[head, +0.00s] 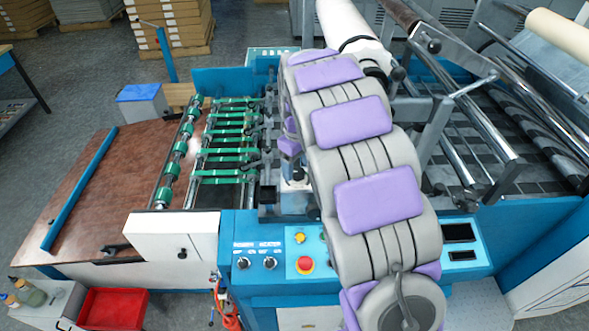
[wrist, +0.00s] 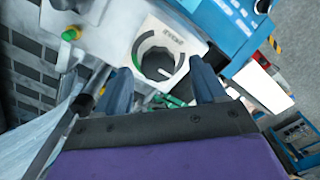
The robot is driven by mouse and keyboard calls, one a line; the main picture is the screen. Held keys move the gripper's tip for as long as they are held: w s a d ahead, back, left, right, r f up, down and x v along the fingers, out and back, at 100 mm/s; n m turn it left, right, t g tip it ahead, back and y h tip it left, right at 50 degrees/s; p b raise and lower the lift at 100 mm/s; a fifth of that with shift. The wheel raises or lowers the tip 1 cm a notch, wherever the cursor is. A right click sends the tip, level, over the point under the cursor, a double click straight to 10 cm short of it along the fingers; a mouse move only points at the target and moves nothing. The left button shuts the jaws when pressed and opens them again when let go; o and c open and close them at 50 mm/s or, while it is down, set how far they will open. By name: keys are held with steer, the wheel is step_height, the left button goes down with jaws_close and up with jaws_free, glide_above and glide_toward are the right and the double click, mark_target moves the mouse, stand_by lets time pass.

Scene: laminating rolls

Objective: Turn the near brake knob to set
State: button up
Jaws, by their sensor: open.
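In the wrist view a dark round brake knob (wrist: 158,63) sits on a pale dial plate (wrist: 181,42) with a dark arc around it and small lettering that I cannot read surely. Its pointer setting is too small to tell. My gripper (wrist: 160,68) is open, with one dark blue finger to the left of the knob and one to the right. The knob shows between the fingertips; I cannot tell how far beyond them it is, and no contact is visible. In the head view my arm hides the gripper and the knob.
A green button (wrist: 70,34) is left of the dial. In the head view, a blue control panel (head: 345,262) with heater knobs (head: 256,263) and a red stop button (head: 305,265) is close by the arm. A white-covered roll (head: 350,35) and metal bars (head: 470,115) stand beyond.

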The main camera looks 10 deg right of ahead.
steer(key=shift+d+f, duration=0.8)
steer(key=shift+a, duration=1.2)
steer(key=shift+c, duration=1.5)
steer(key=shift+d, duration=0.75)
steer(key=c, duration=0.5)
steer(key=shift+a+r, duration=0.1)
steer(key=shift+a, duration=0.1)
steer(key=shift+c, duration=1.3)
